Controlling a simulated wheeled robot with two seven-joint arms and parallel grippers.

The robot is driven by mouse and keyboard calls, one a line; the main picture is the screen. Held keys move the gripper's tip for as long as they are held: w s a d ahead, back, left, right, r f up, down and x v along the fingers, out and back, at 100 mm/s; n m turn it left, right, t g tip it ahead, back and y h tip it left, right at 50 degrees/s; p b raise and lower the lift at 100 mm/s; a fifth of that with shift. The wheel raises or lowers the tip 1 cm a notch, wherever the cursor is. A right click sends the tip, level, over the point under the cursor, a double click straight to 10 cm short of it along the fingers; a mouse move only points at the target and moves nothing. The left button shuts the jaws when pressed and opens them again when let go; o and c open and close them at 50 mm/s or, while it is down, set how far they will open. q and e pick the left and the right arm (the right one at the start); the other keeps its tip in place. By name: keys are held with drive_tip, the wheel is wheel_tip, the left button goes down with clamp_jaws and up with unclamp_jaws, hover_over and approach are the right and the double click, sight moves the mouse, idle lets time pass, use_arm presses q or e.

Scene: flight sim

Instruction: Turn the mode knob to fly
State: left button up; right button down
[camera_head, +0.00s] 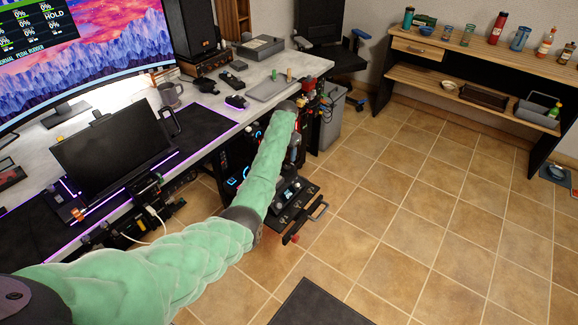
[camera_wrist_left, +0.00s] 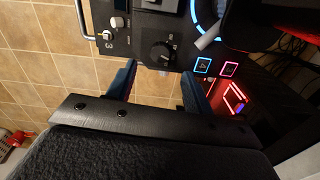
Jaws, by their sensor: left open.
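A black round knob (camera_wrist_left: 161,52) with small white marks around it sits on a dark panel in the left wrist view. I take it for the mode knob; its labels are too small to read. My left gripper (camera_wrist_left: 158,72) is open, its two dark blue fingers spread on either side of the knob in the picture. The knob shows in the gap between them, and I cannot tell whether they touch it. In the head view my green left arm (camera_head: 272,165) reaches to the desk's right end; its fingers are not clear there. My right gripper is not in view.
A white knob (camera_wrist_left: 117,22), a silver handle (camera_wrist_left: 84,20) and a lit cyan button (camera_wrist_left: 203,65) lie close to the black knob. The desk (camera_head: 310,66) carries a monitor (camera_head: 110,150) and a mug (camera_head: 171,95). The tiled floor (camera_head: 420,220) to the right is mostly clear.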

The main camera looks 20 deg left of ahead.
sight(287, 167)
use_arm(q)
drive_tip(key=shift+f, duration=3.6)
drive_tip(key=c, duration=1)
